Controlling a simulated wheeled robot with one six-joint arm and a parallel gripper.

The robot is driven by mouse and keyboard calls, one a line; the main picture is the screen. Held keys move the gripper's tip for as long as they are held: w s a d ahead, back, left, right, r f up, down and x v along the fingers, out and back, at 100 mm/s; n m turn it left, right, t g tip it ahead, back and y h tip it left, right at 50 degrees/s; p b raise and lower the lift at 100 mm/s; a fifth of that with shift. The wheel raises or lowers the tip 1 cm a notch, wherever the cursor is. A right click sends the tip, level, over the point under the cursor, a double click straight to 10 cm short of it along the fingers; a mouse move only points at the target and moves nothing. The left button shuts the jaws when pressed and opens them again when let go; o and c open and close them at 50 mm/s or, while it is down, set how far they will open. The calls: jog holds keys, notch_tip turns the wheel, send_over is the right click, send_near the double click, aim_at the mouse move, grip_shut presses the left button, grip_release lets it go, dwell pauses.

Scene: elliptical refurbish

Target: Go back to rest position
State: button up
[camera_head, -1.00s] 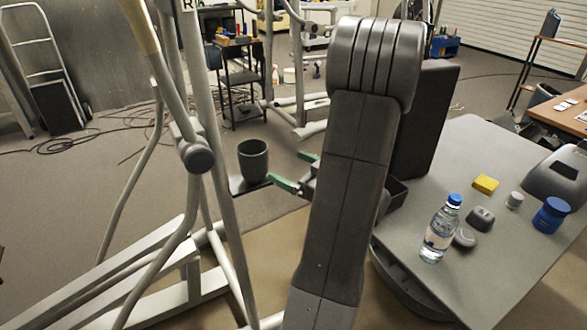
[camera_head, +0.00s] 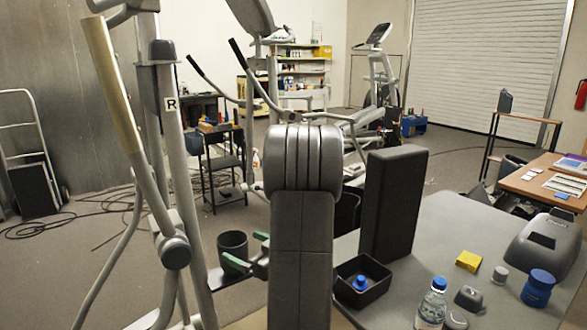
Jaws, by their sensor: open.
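My gripper (camera_head: 239,245) has two green-tipped fingers, spread apart and with nothing visibly clamped between them. A dark grey cup (camera_head: 232,242) stands upright on a small black plate (camera_head: 215,281) beside the elliptical machine (camera_head: 172,190). The near finger crosses in front of the cup in the picture. The far finger lies just right of the cup's rim. I cannot tell whether either finger touches the cup. My arm's thick dark link fills the lower middle and hides part of the gripper's wrist.
A grey table (camera_head: 460,240) at the right holds a water bottle (camera_head: 432,303), a yellow sponge-like block (camera_head: 468,261), a blue jar (camera_head: 538,288) and a black bin (camera_head: 375,291) with a blue-capped item inside. A tall black box (camera_head: 393,205) stands behind the bin. Cables lie on the left floor.

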aim_at(223, 236)
jog(key=x, duration=0.5)
jog(key=shift+a, duration=0.1)
jog(key=shift+r+p, duration=0.15)
jog(key=shift+p, duration=0.15)
